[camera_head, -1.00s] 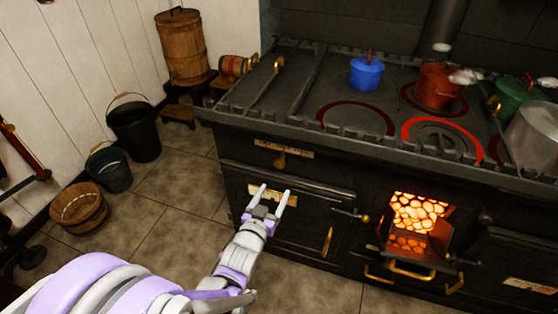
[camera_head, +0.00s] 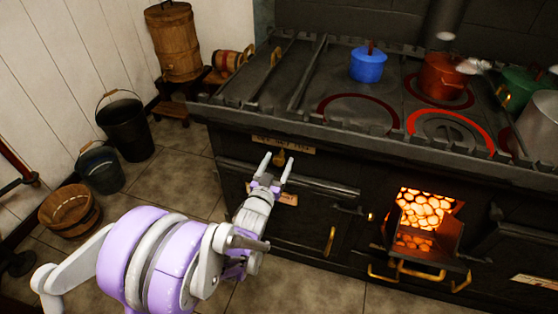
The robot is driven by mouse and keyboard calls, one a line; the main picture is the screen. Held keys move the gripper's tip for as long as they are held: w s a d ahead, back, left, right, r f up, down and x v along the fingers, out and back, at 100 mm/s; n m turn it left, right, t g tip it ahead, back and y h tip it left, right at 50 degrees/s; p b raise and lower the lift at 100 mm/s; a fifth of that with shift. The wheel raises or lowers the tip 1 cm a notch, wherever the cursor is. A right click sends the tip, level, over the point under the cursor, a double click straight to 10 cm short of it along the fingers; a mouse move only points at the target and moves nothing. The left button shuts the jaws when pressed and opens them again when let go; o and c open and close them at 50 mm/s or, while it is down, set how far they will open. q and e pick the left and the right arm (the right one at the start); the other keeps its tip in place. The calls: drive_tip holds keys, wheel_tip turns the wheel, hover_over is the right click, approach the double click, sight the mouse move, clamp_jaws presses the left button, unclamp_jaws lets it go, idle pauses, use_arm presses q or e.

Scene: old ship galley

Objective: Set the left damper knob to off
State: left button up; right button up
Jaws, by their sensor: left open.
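The left damper knob (camera_head: 281,157) is a small brass piece on the black stove front, just below a paper label (camera_head: 284,144) whose writing is too small to read surely. My left gripper (camera_head: 276,161) is open, with its two light fingertips pointing up at the knob. In the picture the knob shows between the fingertips; I cannot tell whether they touch it. The knob's lower part and its exact setting are hard to make out. My right gripper is not in view.
The black stove (camera_head: 340,170) fills the right side, with a blue pot (camera_head: 368,65) and a red pot (camera_head: 443,78) on top. Glowing rings mark hot plates. The open firebox (camera_head: 425,212) glows. Buckets (camera_head: 124,127) stand on the floor at left.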

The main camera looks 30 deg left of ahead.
use_arm(q)
drive_tip(key=shift+w+a, duration=0.15)
drive_tip(key=shift+w, duration=0.4)
clamp_jaws()
idle(1.1)
